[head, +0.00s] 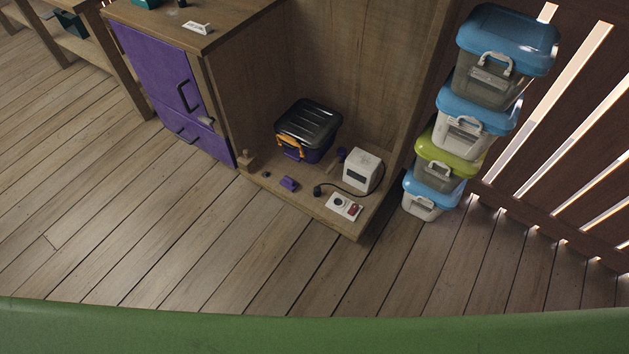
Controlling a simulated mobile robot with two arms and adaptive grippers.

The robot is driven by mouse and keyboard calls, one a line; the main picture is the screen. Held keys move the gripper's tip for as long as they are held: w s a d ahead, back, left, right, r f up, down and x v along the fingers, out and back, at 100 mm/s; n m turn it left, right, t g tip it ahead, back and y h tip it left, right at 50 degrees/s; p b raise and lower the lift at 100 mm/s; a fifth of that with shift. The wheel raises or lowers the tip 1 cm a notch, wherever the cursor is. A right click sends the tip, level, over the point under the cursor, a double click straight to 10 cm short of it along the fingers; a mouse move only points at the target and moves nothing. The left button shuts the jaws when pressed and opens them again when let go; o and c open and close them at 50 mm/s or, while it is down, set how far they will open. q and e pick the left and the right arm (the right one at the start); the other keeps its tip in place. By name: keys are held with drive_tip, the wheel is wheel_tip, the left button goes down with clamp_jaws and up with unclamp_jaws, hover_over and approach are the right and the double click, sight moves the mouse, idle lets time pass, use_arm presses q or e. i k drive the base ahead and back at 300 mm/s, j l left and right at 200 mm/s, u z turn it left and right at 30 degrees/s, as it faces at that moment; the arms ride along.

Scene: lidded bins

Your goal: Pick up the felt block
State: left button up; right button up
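A small purple block (289,184), which looks like the felt block, lies on the low wooden shelf floor (310,203) near its front edge. It lies in front of a lidded bin (308,129) with a dark lid, purple body and orange latches, apart from it. At this size I cannot make out the block's surface texture. Neither of my grippers is in view.
A white box-shaped device (362,170) with a cord and a socket plate with a red switch (344,206) are right of the block. A purple cabinet (165,85) stands left; stacked bins (436,190) stand right. The plank floor (200,235) in front is clear.

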sight(286, 182)
drive_tip(key=i+j+z, duration=0.45)
drive_tip(key=j+z, duration=0.2)
drive_tip(key=i+j+z, duration=0.15)
drive_tip(key=j+z, duration=0.15)
drive_tip(key=j, duration=0.15)
